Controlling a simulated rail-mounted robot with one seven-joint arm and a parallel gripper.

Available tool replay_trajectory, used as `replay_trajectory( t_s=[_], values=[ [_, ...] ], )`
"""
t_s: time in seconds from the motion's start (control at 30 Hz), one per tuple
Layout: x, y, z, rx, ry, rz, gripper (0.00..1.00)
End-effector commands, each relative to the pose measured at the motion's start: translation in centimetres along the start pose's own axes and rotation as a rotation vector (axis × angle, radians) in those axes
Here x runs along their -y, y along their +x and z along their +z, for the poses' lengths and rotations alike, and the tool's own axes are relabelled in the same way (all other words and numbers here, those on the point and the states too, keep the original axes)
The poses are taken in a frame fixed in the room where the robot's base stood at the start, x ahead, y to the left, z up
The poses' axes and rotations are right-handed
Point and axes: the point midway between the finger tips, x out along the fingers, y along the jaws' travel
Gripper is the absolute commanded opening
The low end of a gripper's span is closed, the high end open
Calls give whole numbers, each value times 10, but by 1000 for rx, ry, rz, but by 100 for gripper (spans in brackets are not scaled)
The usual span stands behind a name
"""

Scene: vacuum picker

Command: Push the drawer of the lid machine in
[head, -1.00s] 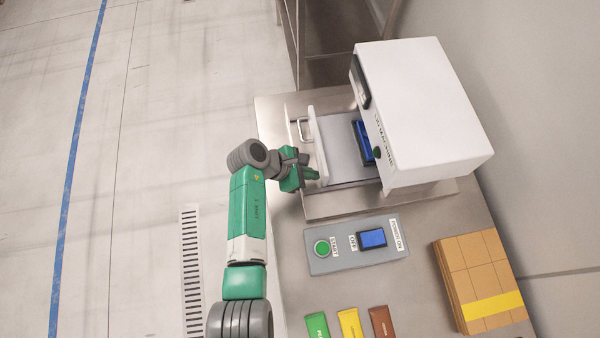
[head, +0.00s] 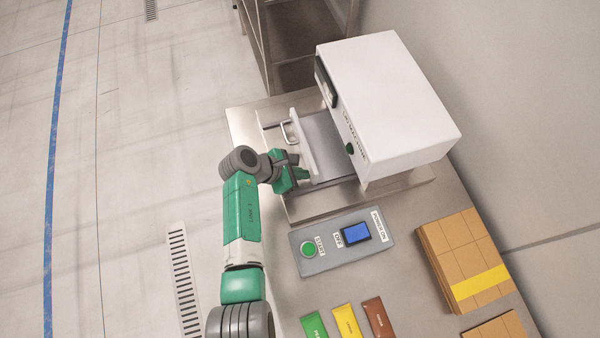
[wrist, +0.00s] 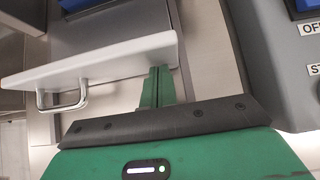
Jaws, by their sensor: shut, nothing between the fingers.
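The lid machine (head: 390,105) is a white box on a metal base at the back of the bench. Its drawer (head: 322,135) is still partly out towards the left, with a grey tray and a white front panel (head: 304,148). The drawer's metal handle (head: 289,132) is on the panel's outer face. My gripper (head: 303,174) is shut and empty at the near end of the panel. In the wrist view the green fingers (wrist: 155,86) reach the panel (wrist: 100,62) near its right end and seem to touch it; the handle (wrist: 62,99) is to their left.
A grey control box (head: 342,243) with a green button and a blue switch stands close in front of the machine. Green, yellow and brown packets (head: 346,322) and stacked cardboard (head: 466,262) lie nearer. A metal rack (head: 300,40) stands behind.

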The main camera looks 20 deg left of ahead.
Motion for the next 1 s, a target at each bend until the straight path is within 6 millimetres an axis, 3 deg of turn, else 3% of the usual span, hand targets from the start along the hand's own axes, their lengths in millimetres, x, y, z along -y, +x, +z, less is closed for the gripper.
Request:
replay_trajectory(
  t_s=[0.23,0.4,0.6,1.0],
  values=[
    [2,-33,-26,-2,0,-5,0],
    [1,-80,-26,-3,5,-3,0],
    [1,-117,-28,-3,5,-4,0],
    [1,-128,-29,-4,5,-6,0]
  ],
)
